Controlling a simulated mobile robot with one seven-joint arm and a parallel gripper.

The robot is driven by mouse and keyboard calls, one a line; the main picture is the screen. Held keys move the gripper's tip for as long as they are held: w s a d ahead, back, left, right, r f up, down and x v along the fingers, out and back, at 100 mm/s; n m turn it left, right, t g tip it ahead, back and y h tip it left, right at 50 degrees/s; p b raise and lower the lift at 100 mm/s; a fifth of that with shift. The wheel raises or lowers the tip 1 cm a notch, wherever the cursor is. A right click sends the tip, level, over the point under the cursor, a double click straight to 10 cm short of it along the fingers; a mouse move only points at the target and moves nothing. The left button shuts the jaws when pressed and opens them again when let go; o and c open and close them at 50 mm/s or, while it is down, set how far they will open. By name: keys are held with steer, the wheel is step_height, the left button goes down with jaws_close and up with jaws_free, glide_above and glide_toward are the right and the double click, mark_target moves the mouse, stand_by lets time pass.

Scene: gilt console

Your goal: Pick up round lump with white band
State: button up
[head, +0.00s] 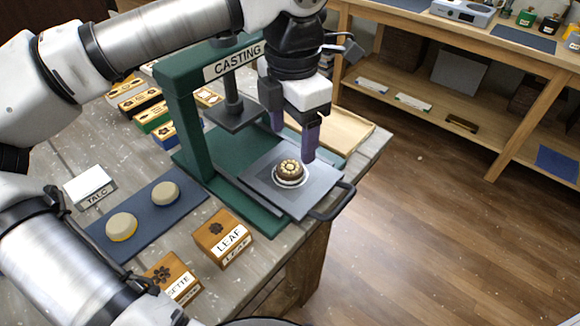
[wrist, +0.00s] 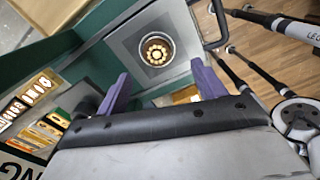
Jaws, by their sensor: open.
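Two round beige lumps lie on a dark blue mat (head: 142,212) at the left of the table. The nearer lump (head: 122,228) shows a yellow band at its base. The farther lump (head: 165,193) has a paler edge; its band is too small to tell for sure. A brown round piece with a gold flower top (head: 290,171) sits within a white ring on the press's grey plate (head: 317,184); it also shows in the wrist view (wrist: 157,50). My gripper (head: 294,137) is open and empty above and behind that piece, its purple fingers (wrist: 160,75) apart.
The green casting press (head: 181,110) stands beside my gripper, with a handle (head: 335,203) on its plate. Wooden blocks, LEAF (head: 222,238) and a rosette one (head: 172,278), stand in front. A TALC holder (head: 92,187) is left. Shelving (head: 450,100) stands across the floor.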

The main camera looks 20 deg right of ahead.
mark_target(291, 167)
steer(key=shift+w+f+p, duration=0.15)
steer(key=shift+f+p, duration=0.2)
steer(key=shift+f, duration=1.45)
steer(key=shift+w+f+p, duration=0.1)
steer(key=shift+f+p, duration=0.25)
steer(key=shift+f, duration=1.4)
steer(key=shift+c, duration=0.4)
steer(key=c, duration=1)
